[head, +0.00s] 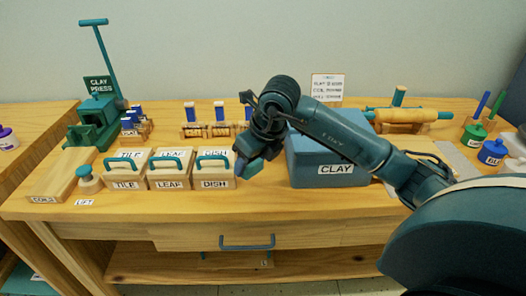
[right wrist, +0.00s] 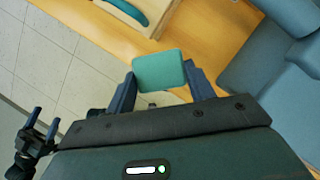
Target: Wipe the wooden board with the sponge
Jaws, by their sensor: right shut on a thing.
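The sponge (right wrist: 158,71) is a small green block. My right gripper (right wrist: 160,82) is shut on it, with one finger on either side. In the head view my right gripper (head: 246,165) hangs over the table's front, between the DISH box and the blue CLAY box, and the sponge (head: 255,167) shows only as a small patch there. A pale flat wooden board (head: 408,143) lies right of the CLAY box, partly hidden by my right arm. My left gripper (right wrist: 43,123) shows at the lower left of the right wrist view, open and empty.
The CLAY box (head: 325,182) stands close right of my right gripper. Boxes marked TILE (head: 126,184), LEAF (head: 172,184) and DISH (head: 216,184) line the front left. A rolling pin (head: 405,115) lies behind the board. Jars (head: 492,152) stand far right.

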